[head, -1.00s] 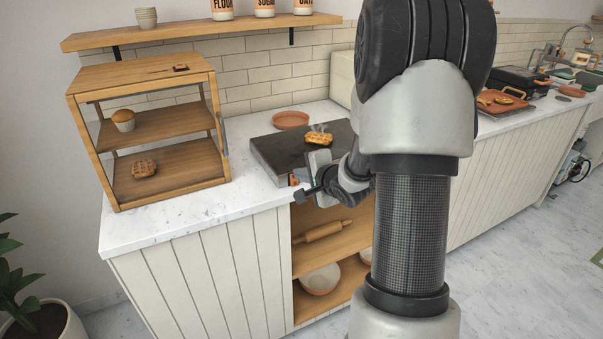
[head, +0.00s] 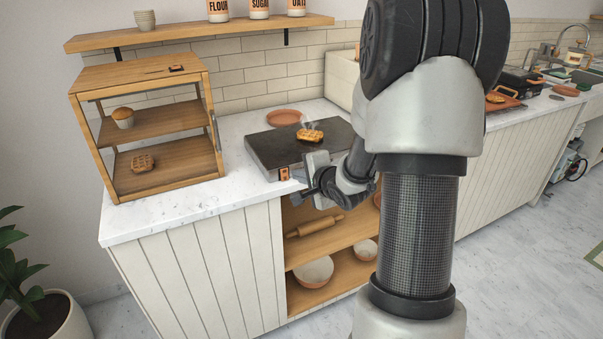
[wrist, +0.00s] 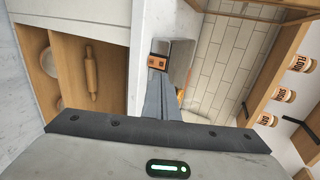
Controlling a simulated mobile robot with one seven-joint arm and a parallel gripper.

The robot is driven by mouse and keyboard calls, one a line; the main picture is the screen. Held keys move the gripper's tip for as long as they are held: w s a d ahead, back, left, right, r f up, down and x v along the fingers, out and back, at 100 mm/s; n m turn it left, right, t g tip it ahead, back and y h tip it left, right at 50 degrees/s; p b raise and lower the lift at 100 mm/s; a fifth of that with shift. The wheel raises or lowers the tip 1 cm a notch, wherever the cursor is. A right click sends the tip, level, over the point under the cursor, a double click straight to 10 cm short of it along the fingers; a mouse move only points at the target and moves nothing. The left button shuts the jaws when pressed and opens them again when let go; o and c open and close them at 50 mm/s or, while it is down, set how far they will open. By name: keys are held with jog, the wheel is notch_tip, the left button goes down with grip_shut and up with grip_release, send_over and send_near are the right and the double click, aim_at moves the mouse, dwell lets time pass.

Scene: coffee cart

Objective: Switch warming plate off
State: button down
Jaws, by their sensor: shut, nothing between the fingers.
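The warming plate (head: 265,146) is a flat dark slab with a grey front, on the white counter, with a steaming waffle (head: 310,135) on top. A small orange-brown switch panel (head: 284,173) sits at the left of its front face. In the wrist view the same switch panel (wrist: 158,62) shows just past my fingertips. My gripper (head: 299,194) is shut and empty, in front of the plate's front edge near the switch. In the wrist view its fingers (wrist: 162,80) lie together, pointing at the panel. I cannot tell whether they touch it, or how the switch is set.
A wooden display case (head: 150,130) holding baked goods stands on the counter to the left. A terracotta plate (head: 284,117) lies behind the warming plate. Open shelves below hold a rolling pin (head: 315,226) and bowls. Bare counter (head: 235,180) lies between case and plate.

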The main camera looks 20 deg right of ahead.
jog(key=s+r+p, duration=0.2)
jog(key=s+r, duration=0.3)
jog(key=s, duration=0.1)
jog(key=shift+r, duration=0.2)
